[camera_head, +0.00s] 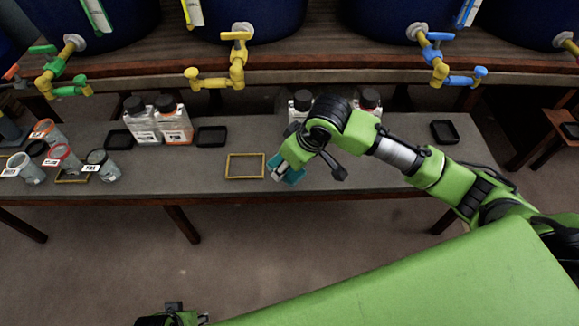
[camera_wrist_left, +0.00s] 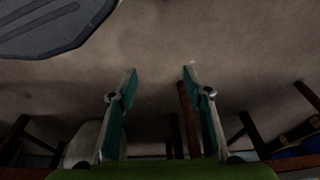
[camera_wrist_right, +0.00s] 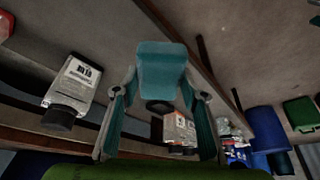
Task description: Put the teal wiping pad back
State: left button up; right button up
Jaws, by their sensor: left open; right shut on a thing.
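The teal wiping pad (camera_wrist_right: 162,68) is between the fingers of my right gripper (camera_wrist_right: 160,85), which is shut on it. In the head view, the pad (camera_head: 294,177) shows partly behind my right gripper (camera_head: 283,167). It is above or near the front edge of the bench, just right of an empty yellow rectangular outline (camera_head: 245,166). I cannot tell its exact height over the bench. My left gripper (camera_wrist_left: 160,70) is open and empty, pointing at the floor; its arm shows low in the head view.
The grey bench (camera_head: 225,190) carries two bottles (camera_head: 172,122), black trays (camera_head: 211,136) and labelled cups (camera_head: 65,160) at left. More bottles (camera_head: 300,102) stand behind my right arm. A black tray (camera_head: 444,131) lies right. Vat taps (camera_head: 236,62) overhang the back.

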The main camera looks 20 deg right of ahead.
jog(key=w+f, duration=0.2)
jog(key=w+d+f+b, duration=0.1)
jog(key=w+f, duration=0.1)
jog(key=w+d+f+b, duration=0.1)
jog(key=w+f, duration=0.1)
jog(key=shift+w+d+f, duration=0.15)
jog(key=shift+w+d, duration=0.1)
jog(key=shift+w+d+f+b, duration=0.15)
jog(key=shift+w+f+b, duration=0.3)
jog(key=shift+f, duration=0.1)
pick_arm(q)
jog(key=w+b+v, duration=0.1)
jog(key=w+v, duration=0.2)
jog(key=v, duration=0.9)
jog(key=shift+s+r+t, duration=0.4)
jog(key=shift+s+r, duration=0.1)
jog(key=shift+r, duration=0.3)
pick_arm(e)
jog(key=shift+f, duration=1.45)
pick_arm(q)
jog(key=shift+a, duration=0.1)
pick_arm(e)
jog(key=o, duration=1)
jog(key=shift+f, duration=0.15)
